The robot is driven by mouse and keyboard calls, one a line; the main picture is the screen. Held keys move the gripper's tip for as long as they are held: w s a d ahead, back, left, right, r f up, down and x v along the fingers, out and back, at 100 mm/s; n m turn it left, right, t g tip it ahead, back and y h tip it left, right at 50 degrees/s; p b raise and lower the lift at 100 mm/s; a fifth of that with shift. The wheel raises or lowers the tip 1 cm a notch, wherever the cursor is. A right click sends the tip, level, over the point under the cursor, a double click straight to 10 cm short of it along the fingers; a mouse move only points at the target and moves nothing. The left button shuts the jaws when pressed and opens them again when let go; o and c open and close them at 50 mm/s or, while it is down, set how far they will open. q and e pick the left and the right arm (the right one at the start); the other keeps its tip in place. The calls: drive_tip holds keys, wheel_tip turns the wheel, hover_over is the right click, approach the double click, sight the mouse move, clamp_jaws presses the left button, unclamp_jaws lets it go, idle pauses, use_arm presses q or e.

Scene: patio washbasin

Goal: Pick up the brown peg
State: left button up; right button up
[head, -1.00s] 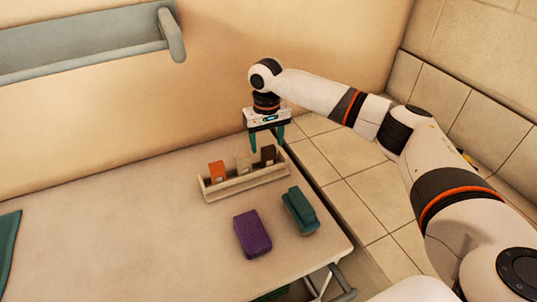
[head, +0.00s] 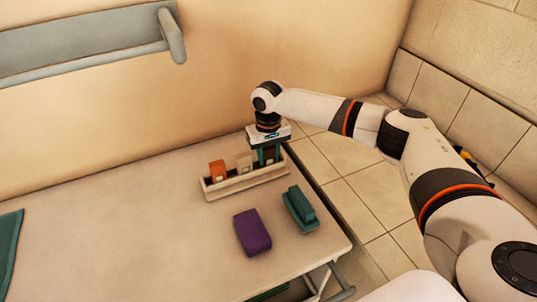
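The brown peg (head: 269,157) stands upright in the right end of a pale wooden rack (head: 246,184). My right gripper (head: 268,157) is low over that end of the rack, with its teal fingers down at the peg. The fingers and the gripper body hide much of the peg. I cannot tell whether the fingers touch it. My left gripper is not in view.
An orange peg (head: 218,170) and a beige peg (head: 244,163) stand in the same rack. A purple block (head: 252,232) and a teal block (head: 300,209) lie in front on the table (head: 130,225). A grey shelf (head: 80,45) hangs on the wall.

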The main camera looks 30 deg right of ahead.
drive_tip(key=shift+r, duration=0.1)
wheel_tip(320, 180, up, 10)
drive_tip(key=shift+f+b, duration=0.1)
drive_tip(key=shift+b, duration=0.5)
drive_tip(key=s+a+f, duration=0.1)
drive_tip(key=s+a, duration=0.2)
drive_tip(key=s, duration=0.4)
drive_tip(key=s+a+f, duration=0.2)
drive_tip(key=s+a, duration=0.1)
drive_tip(key=s, duration=0.4)
drive_tip(key=s+a+f+n, duration=0.1)
drive_tip(key=s+a, duration=0.2)
drive_tip(key=s, duration=0.4)
drive_tip(key=shift+s+a+f, duration=0.3)
drive_tip(key=shift+a+f, duration=0.05)
